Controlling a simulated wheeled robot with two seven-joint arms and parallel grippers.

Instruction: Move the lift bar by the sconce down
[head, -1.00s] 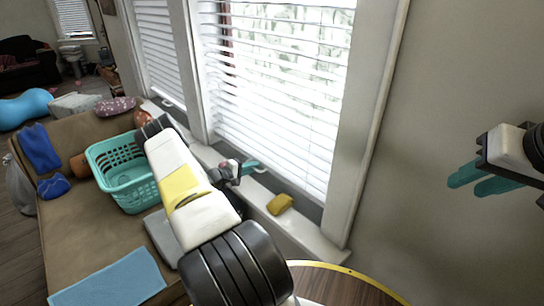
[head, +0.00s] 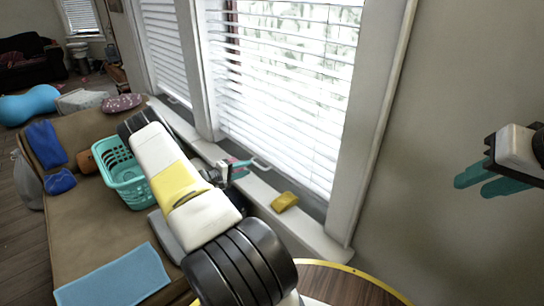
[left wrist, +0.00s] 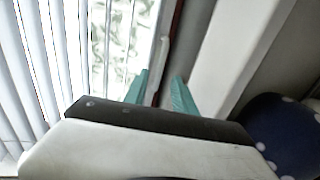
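The window blind (head: 275,95) has white slats and hangs in front of bright glass. A small pale bar (head: 263,164) stands out at its lower edge, just beyond my left fingertips. My left gripper (head: 243,168) is near the window sill, partly hidden by my own arm. In the left wrist view its teal fingers (left wrist: 158,92) are apart. A thin white bar (left wrist: 163,60) shows beyond and between them; contact cannot be told. My right gripper (head: 478,182) is at the right, empty, its teal fingers slightly apart before the plain wall. No sconce is visible.
A yellow object (head: 285,201) lies on the sill (head: 315,235). Below the window a brown couch (head: 110,235) holds a teal basket (head: 122,178) and a blue cloth (head: 115,277). A round table's edge (head: 345,285) is at the bottom. A dark blue dotted object (left wrist: 285,135) is close by.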

